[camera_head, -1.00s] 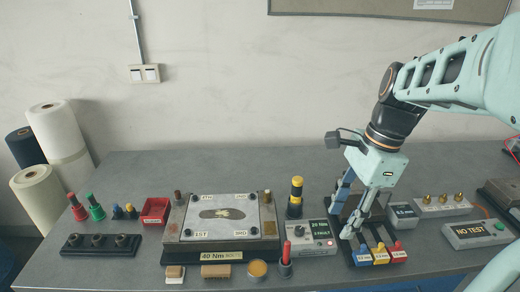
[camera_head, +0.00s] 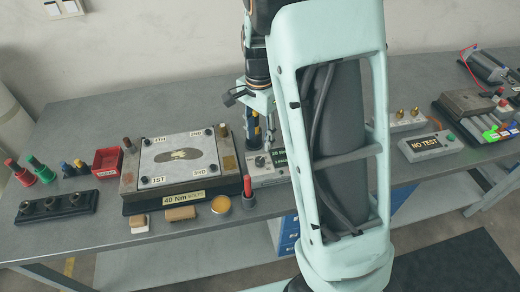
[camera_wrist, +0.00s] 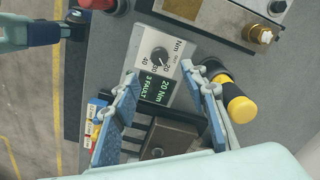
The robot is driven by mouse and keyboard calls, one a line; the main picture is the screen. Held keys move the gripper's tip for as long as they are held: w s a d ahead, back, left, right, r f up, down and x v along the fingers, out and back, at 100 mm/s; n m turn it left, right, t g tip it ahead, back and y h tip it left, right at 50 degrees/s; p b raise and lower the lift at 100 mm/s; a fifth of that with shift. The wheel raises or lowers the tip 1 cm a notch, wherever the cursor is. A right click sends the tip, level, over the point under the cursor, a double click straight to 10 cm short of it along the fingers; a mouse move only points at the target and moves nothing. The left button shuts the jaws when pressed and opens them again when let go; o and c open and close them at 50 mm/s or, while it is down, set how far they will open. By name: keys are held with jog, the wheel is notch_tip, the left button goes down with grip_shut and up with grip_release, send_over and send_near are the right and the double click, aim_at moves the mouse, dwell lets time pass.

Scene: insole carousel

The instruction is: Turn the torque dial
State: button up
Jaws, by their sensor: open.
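The torque dial (camera_wrist: 159,54) is a small dark round knob with a pale pointer on a light control box (camera_wrist: 145,41), marked Nm with 20 and 40 around it. The box has a green display (camera_wrist: 157,88) reading 20 Nm, 3 FAULT. In the head view the dial (camera_head: 260,161) sits just below my gripper. My gripper (camera_wrist: 160,70) is open, its two blue fingers on either side of the box face and dial. I see no contact with the dial. My arm hides the right part of the box in the head view.
A black-and-yellow cylinder (camera_wrist: 238,103) stands close beside the right finger in the wrist view. The plate fixture (camera_head: 130,185) is left of the box, and a red-topped post (camera_head: 248,187) stands in front. A NO TEST box (camera_head: 433,146) lies right.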

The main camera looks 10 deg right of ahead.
aim_at(260, 160)
notch_tip(260, 160, down, 9)
jog(key=shift+f, duration=0.1)
jog(key=shift+c, duration=0.3)
grip_shut()
